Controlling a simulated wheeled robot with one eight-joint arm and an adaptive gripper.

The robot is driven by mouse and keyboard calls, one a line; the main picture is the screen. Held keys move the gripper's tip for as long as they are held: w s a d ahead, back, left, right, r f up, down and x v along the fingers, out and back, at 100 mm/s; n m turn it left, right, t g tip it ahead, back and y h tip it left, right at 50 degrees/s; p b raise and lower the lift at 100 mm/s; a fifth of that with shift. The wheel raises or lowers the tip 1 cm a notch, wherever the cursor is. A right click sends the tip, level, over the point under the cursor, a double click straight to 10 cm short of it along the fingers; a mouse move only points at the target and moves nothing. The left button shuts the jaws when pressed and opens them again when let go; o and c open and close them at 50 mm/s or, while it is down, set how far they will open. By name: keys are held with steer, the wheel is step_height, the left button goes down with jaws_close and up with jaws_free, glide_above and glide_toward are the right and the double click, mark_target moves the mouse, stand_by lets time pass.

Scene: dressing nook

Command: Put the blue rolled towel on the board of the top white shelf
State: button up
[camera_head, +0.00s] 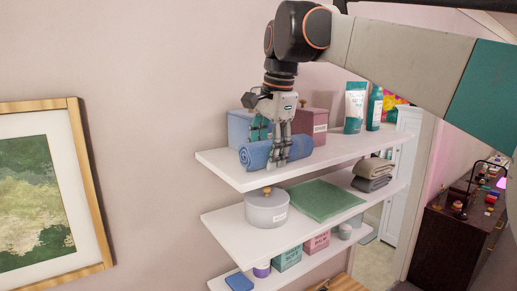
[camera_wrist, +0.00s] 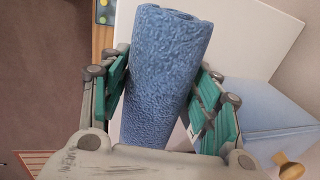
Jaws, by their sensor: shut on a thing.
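The blue rolled towel (camera_head: 256,155) is at the front of the top white shelf (camera_head: 235,176), in the head view. It lies lengthwise along the board, touching it or just above it; I cannot tell which. My gripper (camera_head: 278,160) reaches down over the towel from above, with its fingers on both sides. In the wrist view the towel (camera_wrist: 165,75) sits between the green finger pads of my gripper (camera_wrist: 160,100), which is shut on it. The towel's underside is hidden.
Behind the towel stand a blue box (camera_head: 238,126) and a mauve box (camera_head: 312,122). A white tube (camera_head: 354,108) and a teal bottle (camera_head: 375,108) stand farther right. A lower shelf (camera_head: 235,232) holds a lidded grey pot (camera_head: 266,210) and a green cloth (camera_head: 322,199). Bare board lies right of the towel.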

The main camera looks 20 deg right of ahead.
steer(key=shift+f, duration=0.25)
steer(key=shift+s+f, duration=0.1)
steer(key=o, duration=0.8)
steer(key=shift+o, duration=0.2)
steer(key=v, duration=1.2)
